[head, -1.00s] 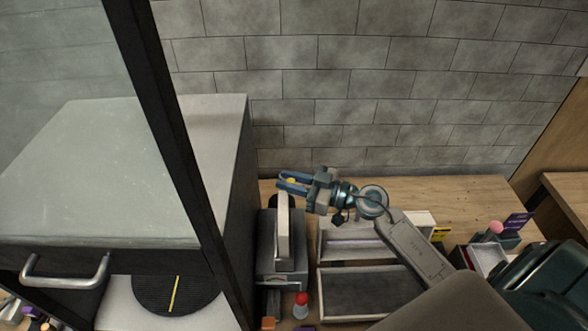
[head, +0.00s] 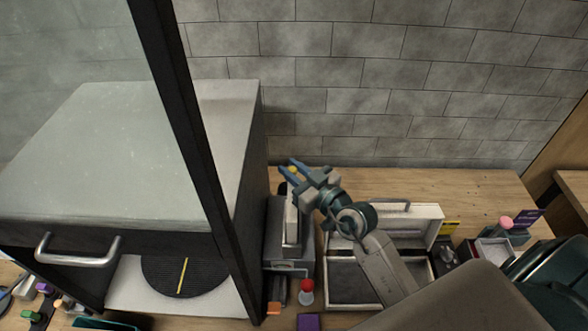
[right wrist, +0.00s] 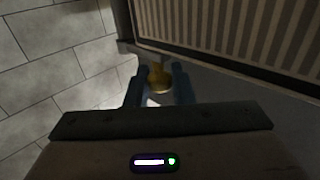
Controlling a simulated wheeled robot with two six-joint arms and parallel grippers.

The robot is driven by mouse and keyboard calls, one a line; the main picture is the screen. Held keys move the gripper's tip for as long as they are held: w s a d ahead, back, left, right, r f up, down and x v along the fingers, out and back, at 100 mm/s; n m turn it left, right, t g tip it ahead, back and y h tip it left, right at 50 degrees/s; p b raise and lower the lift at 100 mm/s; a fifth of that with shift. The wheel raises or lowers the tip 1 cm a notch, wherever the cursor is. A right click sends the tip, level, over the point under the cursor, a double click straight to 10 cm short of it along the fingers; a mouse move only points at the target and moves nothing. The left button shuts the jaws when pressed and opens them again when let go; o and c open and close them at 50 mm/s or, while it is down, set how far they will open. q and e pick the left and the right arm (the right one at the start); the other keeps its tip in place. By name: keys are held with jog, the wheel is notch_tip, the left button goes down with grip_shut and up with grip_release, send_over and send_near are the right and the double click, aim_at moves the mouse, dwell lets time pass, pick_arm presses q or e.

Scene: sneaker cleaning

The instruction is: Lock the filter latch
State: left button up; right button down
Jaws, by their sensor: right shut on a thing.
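A yellow knob, which looks like the filter latch (right wrist: 159,76), sits between the blue fingers of my right gripper (right wrist: 158,88) in the right wrist view. The fingers are shut on it. In the head view the right gripper (head: 294,172) is at the top of a grey unit with an upright pale panel (head: 291,226), and a bit of the yellow knob (head: 293,169) shows between its fingers. The ribbed filter face (right wrist: 225,30) fills the upper right of the wrist view. The knob's base is partly hidden. My left gripper is not in view.
A large grey cabinet (head: 130,150) with a dark post (head: 190,130) stands just left of the unit. An open box (head: 415,219) lies to the right under my right arm. A red-topped item (head: 306,286) stands in front. A brick wall is behind.

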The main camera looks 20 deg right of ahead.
dwell(0.4)
jog(key=c, duration=1.3)
grip_release()
jog(key=shift+c, duration=0.2)
jog(key=v, duration=1)
jog(key=shift+s, duration=0.35)
jog(key=shift+f, duration=0.1)
